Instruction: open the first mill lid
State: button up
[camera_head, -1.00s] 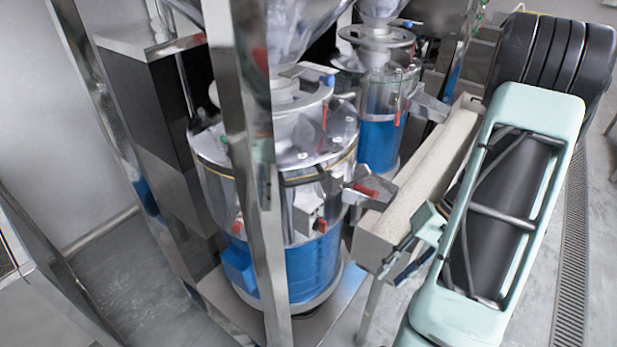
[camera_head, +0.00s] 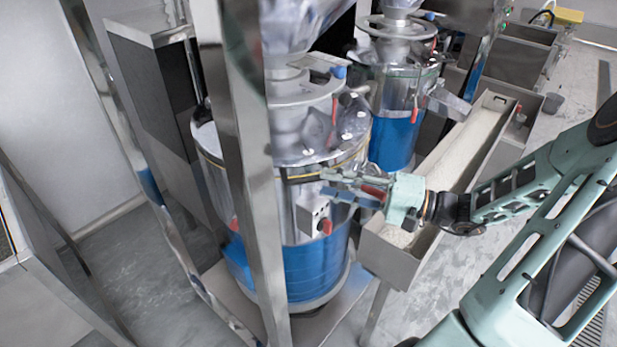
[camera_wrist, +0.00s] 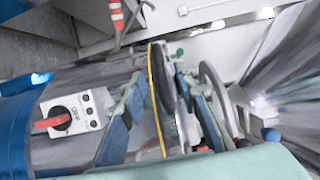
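The nearest mill (camera_head: 215,185) is a shiny metal drum with a blue lower band, partly hidden by a steel post. Its metal lid (camera_head: 350,118) lies flat on the drum above a thin yellow rim line.
A control box (camera_head: 313,212) with a red knob sits just below my gripper. A long metal trough (camera_head: 395,262) runs back on the right. A second mill (camera_head: 393,145) stands behind. A steel post (camera_head: 250,170) stands in front of the nearest mill.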

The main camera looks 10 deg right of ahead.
aim_at(308, 177)
jog(key=x, duration=0.5)
jog(key=shift+w+a, duration=0.15)
jog(key=shift+a, duration=0.25)
jog(key=shift+c, duration=0.7)
grip_shut()
